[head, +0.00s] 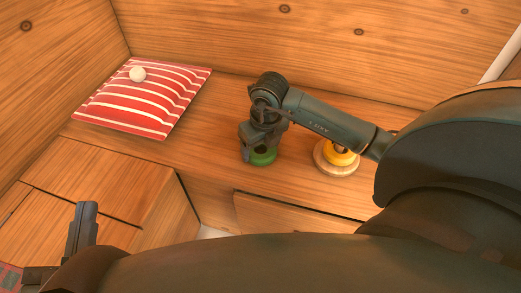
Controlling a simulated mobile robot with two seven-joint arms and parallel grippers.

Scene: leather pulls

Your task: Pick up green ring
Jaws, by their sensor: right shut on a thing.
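The green ring (263,157) is on the wooden bench near the middle of the head view, partly hidden under my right gripper (259,150). My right gripper points down from above and is shut on the green ring. I cannot tell whether the ring touches the bench or is slightly raised. My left gripper (84,224) is at the lower left, away from the ring. Its fingers overlap in this view, so its opening does not show.
A yellow ring (340,156) sits on a pale round wooden base (336,169) to the right, partly behind my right arm. Wooden walls (320,55) enclose the bench (205,150).

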